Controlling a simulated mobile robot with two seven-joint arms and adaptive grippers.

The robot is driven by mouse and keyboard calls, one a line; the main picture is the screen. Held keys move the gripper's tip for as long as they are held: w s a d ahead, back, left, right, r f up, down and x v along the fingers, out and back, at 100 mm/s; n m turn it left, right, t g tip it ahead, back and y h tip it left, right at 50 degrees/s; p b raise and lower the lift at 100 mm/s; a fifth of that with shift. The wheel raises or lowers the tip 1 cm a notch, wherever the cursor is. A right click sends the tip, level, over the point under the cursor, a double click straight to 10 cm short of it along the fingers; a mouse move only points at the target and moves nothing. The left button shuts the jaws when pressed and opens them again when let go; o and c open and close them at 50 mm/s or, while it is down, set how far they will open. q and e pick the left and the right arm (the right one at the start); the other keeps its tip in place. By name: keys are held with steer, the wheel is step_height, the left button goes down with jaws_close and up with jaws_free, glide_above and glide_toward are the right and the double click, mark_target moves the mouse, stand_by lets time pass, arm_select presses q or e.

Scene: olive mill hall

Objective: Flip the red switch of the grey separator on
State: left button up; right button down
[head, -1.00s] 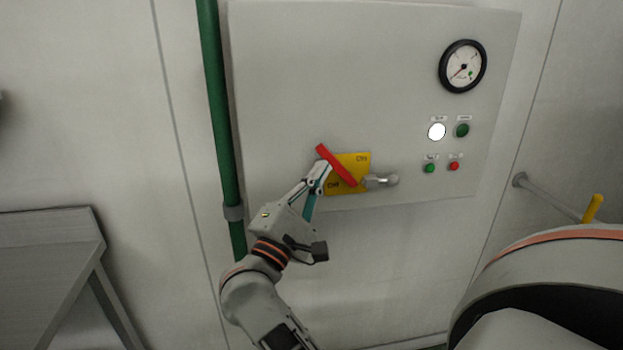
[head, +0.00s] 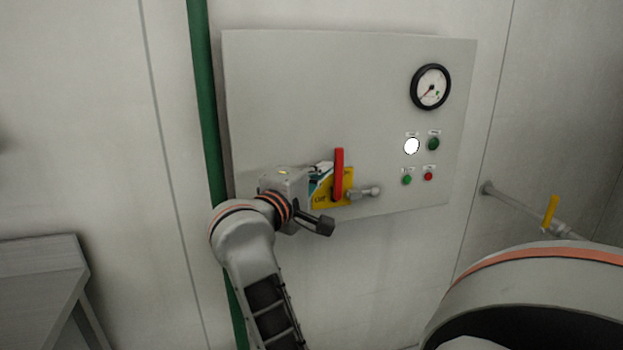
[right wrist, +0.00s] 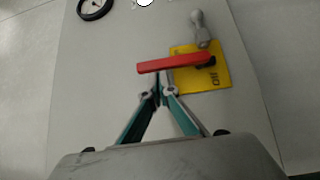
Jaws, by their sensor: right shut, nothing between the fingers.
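The grey separator panel (head: 310,90) hangs on the wall. Its red switch lever (head: 339,172) stands nearly upright over a yellow plate (head: 346,182) with the OFF label at its lower left. The ON label cannot be read. My right gripper (head: 325,170) is at the left side of the lever, its fingertips partly hidden. In the right wrist view the shut, empty fingers (right wrist: 160,80) reach the side of the lever (right wrist: 172,64); whether they touch it is hard to tell. My left gripper is not in view.
A metal knob piece (head: 365,192) sticks out right of the lever. A gauge (head: 430,87), a white lamp (head: 412,146) and small buttons are farther right. A green pipe (head: 203,120) runs along the panel's left edge. A grey table (head: 40,255) stands at lower left.

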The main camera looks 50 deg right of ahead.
steer(key=shift+s+d+r+m, duration=0.1)
steer(key=shift+s+d+m, duration=0.05)
steer(key=shift+d+m, duration=0.2)
stand_by(0.3)
steer(key=v, duration=0.7)
steer(key=shift+a, duration=0.2)
steer(key=shift+s+r, duration=0.1)
steer(key=shift+r, duration=0.1)
stand_by(0.3)
